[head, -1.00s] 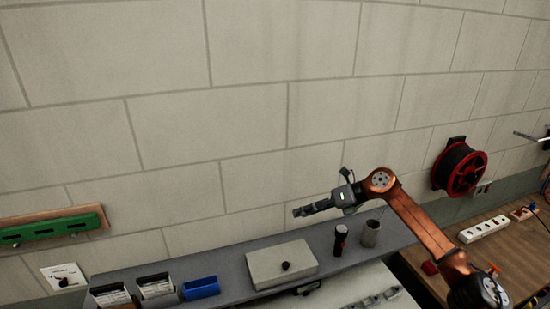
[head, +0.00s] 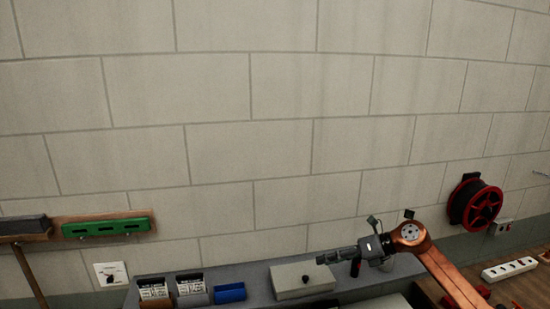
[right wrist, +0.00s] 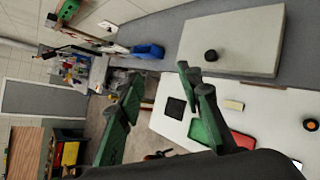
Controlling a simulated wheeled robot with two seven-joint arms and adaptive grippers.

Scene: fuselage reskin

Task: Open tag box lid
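The tag box (head: 303,280) is a pale grey, flat box with a dark round knob (head: 332,279) on its lid. It sits on the grey shelf along the wall, and the lid looks shut. In the right wrist view the box (right wrist: 238,32) is at the upper right, with its knob (right wrist: 211,56) near the lid's lower left. My right gripper (head: 340,256) is above and just behind the box in the head view, apart from it. Its green fingers (right wrist: 158,98) are spread and empty in the wrist view. My left gripper is not in view.
A blue bin (head: 230,292) and two card holders (head: 190,288) stand left of the box. A red cable reel (head: 475,204) hangs on the wall at right.

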